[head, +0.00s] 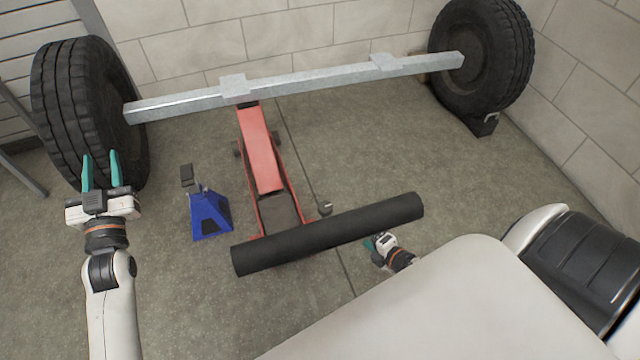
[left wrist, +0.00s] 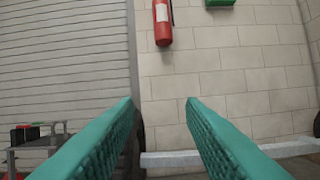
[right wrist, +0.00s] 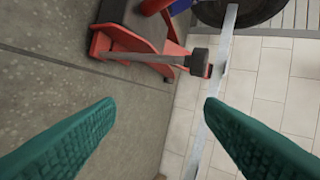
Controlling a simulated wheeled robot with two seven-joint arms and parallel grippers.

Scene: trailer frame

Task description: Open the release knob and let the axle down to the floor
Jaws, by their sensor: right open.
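The grey axle beam (head: 310,82) spans the back between two tyres, with the lifting end of the red floor jack (head: 262,150) under it left of its middle. My right gripper (head: 370,244) is open, below and right of the knob, partly hidden by the bar. In its wrist view the fingers (right wrist: 160,115) are apart and empty. My left gripper (head: 102,165) is open and empty before the left tyre.
A blue jack stand (head: 208,213) stands on the floor left of the jack. The left tyre (head: 75,110) and right tyre (head: 485,55) flank the axle, with a dark chock (head: 484,124) by the right one. Floor right of the jack is clear.

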